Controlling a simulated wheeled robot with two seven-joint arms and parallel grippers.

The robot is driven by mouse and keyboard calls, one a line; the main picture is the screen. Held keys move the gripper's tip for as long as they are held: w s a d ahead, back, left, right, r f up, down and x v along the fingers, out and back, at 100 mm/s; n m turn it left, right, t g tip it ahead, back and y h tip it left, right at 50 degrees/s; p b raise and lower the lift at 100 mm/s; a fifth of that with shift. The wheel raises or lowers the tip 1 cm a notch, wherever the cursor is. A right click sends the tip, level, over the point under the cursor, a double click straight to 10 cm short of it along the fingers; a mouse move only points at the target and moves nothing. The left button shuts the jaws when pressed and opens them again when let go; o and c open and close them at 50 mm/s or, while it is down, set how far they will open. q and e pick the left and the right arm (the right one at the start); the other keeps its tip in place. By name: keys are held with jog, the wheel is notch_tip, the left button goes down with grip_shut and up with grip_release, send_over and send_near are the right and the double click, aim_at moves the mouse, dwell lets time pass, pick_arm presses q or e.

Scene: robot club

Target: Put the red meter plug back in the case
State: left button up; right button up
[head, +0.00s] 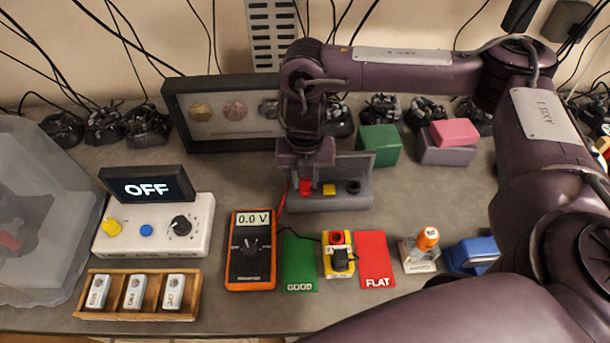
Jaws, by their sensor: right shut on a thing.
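The red meter plug (305,186) is between the fingers of my right gripper (306,183), which points down and is shut on it. A thin red lead (283,200) runs from near the plug toward the orange-and-black meter (250,250), which reads 0.0 V. The plug is at the left end of a low grey box (330,203) with a raised back panel, which looks like the case. I cannot tell whether the plug touches it. A yellow block and a dark round part show in the box, right of the plug. My left gripper is not in view.
A framed display (177,105) stands behind. A white box (140,240) with an OFF screen is left.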

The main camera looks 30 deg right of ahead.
jog(key=shift+f, duration=0.1)
jog(key=o, duration=1)
jog(key=shift+r+p, duration=0.65)
jog(key=shift+r, duration=3.3)
jog(key=shift+s+f, duration=0.1)
